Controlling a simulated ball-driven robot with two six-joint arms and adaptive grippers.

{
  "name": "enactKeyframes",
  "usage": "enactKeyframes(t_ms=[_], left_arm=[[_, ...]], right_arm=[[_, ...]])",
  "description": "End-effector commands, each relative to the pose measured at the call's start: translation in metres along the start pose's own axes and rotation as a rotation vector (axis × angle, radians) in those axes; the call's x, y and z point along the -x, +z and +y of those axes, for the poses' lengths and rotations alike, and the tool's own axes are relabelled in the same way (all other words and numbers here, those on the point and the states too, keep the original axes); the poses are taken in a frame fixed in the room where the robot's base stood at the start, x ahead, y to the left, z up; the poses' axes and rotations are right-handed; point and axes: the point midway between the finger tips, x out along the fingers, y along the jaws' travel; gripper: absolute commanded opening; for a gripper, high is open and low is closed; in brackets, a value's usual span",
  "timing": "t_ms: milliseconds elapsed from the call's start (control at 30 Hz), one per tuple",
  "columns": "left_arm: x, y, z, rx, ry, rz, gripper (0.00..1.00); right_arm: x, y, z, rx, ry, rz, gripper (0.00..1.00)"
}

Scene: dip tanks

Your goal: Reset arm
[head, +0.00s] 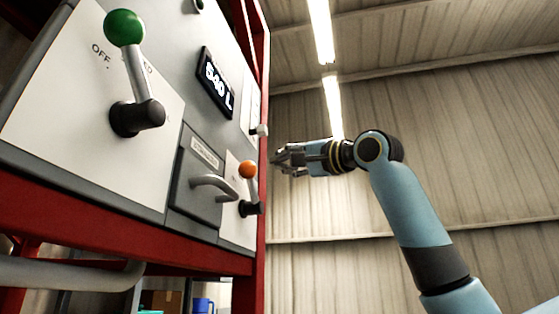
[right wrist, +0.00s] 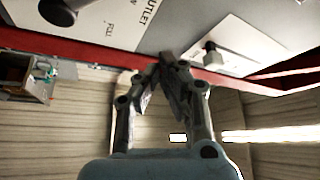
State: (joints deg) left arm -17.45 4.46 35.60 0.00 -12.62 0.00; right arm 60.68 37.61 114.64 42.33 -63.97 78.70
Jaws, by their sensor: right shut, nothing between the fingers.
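My right arm (head: 412,205) comes in from the lower right in the head view, bent at the elbow. My right gripper (head: 277,160) points left toward the right edge of the control panel, beside the red frame. In the right wrist view the gripper (right wrist: 168,62) is shut, its fingertips together, with nothing between them. The panel's lower edge and red beam lie behind the fingertips there; whether they touch cannot be told. My left gripper is not in view.
The panel has a green-knobbed lever (head: 125,28), an orange-knobbed lever (head: 248,170), a grey handle (head: 213,187) and a display (head: 216,84) reading about 540 L. A red frame post (head: 262,100) edges it. The space right of the panel is open up to a corrugated wall (head: 480,140).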

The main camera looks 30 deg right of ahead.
Motion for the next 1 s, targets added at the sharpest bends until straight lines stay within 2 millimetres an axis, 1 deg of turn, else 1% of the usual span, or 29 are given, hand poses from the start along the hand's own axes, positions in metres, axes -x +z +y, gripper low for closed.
enactKeyframes(t_ms=[33,100,300,433,600,767,833,867,933,967,1000], left_arm=[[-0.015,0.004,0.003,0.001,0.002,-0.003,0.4],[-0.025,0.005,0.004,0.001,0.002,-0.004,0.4],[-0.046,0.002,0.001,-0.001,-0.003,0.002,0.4],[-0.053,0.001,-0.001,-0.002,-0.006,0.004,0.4],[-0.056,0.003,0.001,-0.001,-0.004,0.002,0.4],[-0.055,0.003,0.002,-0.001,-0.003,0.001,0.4],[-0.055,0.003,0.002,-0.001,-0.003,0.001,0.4],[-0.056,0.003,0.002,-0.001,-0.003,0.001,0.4],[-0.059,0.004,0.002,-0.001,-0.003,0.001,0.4],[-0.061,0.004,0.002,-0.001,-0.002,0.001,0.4],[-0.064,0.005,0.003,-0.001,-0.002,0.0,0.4]], right_arm=[[0.013,0.004,0.011,0.006,0.006,0.002,0.0],[0.028,0.003,0.012,0.007,0.006,0.003,0.0],[0.065,0.004,0.013,0.005,0.006,0.001,0.0],[0.078,0.003,0.011,0.002,0.005,0.0,0.0],[0.084,0.003,0.01,-0.001,0.005,-0.002,0.0],[0.084,0.003,0.009,-0.002,0.005,-0.002,0.0],[0.083,0.004,0.013,-0.003,0.011,-0.005,0.0],[0.082,0.006,0.018,-0.006,0.019,-0.008,0.0],[0.076,0.015,0.038,-0.021,0.048,-0.028,0.0],[0.072,0.023,0.051,-0.033,0.065,-0.042,0.0],[0.067,0.034,0.072,-0.055,0.093,-0.065,0.0]])
